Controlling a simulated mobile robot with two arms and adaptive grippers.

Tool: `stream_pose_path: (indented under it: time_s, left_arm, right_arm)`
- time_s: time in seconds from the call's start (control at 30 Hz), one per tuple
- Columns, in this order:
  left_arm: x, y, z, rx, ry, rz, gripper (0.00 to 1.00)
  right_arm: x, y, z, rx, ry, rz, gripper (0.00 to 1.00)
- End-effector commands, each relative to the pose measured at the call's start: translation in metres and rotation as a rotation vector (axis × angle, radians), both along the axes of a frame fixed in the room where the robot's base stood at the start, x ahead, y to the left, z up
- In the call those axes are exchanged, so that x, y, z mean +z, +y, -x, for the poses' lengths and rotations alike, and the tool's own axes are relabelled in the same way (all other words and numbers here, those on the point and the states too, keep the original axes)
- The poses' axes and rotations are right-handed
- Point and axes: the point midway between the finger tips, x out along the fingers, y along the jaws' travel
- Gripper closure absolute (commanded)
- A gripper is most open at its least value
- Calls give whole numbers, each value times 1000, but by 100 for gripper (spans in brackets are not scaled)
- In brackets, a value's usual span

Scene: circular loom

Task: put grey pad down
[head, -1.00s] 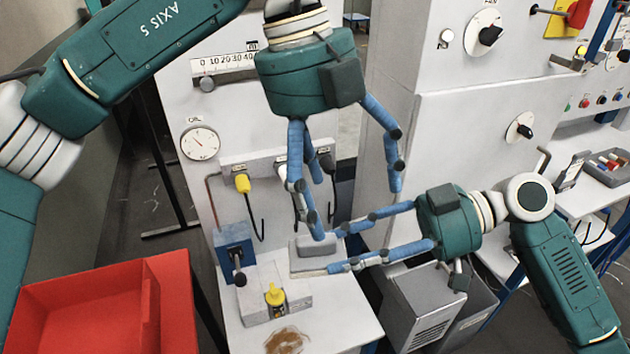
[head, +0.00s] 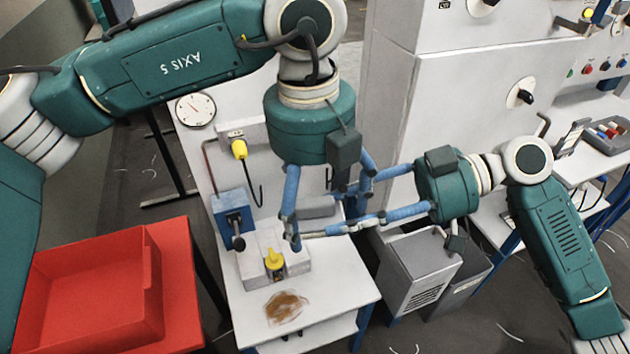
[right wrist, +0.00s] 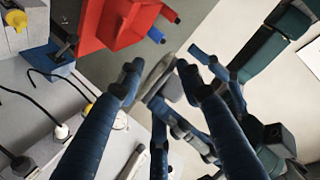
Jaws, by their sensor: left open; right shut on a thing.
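The grey pad (head: 318,207) is a small flat block, above and behind the yellow-knobbed grey block (head: 290,272) on the white table. My right gripper (head: 330,215) comes in from the right and is shut on the pad. In the right wrist view the pad (right wrist: 168,82) shows between the fingertips, seen nearly edge-on. My left gripper (head: 328,220) hangs from above, open, its blue fingers spread to either side of the pad. Its fingers overlap the right gripper's in the picture, so I cannot tell whether they touch.
The white table (head: 345,296) has a brown stain (head: 287,307) and some clear surface near its front. A red bin (head: 100,290) stands at the left. A blue box with a black lever (head: 233,215) is behind the grey block. A grey bin (head: 420,272) stands right of the table.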

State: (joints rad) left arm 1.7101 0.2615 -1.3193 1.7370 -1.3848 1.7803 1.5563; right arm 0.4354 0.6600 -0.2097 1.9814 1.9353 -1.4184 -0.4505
Motion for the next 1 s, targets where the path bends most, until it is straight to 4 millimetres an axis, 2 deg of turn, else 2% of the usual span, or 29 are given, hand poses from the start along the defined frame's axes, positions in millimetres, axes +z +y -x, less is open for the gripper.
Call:
stream_pose_path:
  time_s: [0.13, 0.4, 0.47, 0.7, 0.83, 0.87, 0.93, 0.97, 1.0]
  left_arm:
    - [-8, 0, 0, -1, 1, 0, 8]
    - [-9, 0, 0, -1, 0, 0, 8]
    - [-9, 0, 0, -1, 0, 0, 18]
    - [-9, 0, 0, 0, 0, 0, 66]
    - [-9, 1, 0, 0, -1, -3, 68]
    - [-9, 1, 0, 1, -1, -4, 68]
    - [-9, 1, -1, 1, -1, -4, 68]
    - [-9, 1, -1, 1, -1, -4, 68]
    - [-9, 1, 0, 1, -1, -3, 69]
  right_arm:
    - [0, 0, 0, 0, 0, -1, 100]
    - [0, 0, 0, 0, 0, -1, 100]
    - [0, 0, 0, 0, 0, -1, 100]
    - [0, 0, 0, 0, 0, 0, 100]
    - [0, 0, 0, 2, -1, 0, 100]
    - [0, 0, 0, 2, -1, 0, 60]
    - [0, 0, 0, 2, -1, 0, 46]
    - [0, 0, 0, 2, -1, 0, 42]
    - [0, 0, 0, 2, -1, 0, 42]
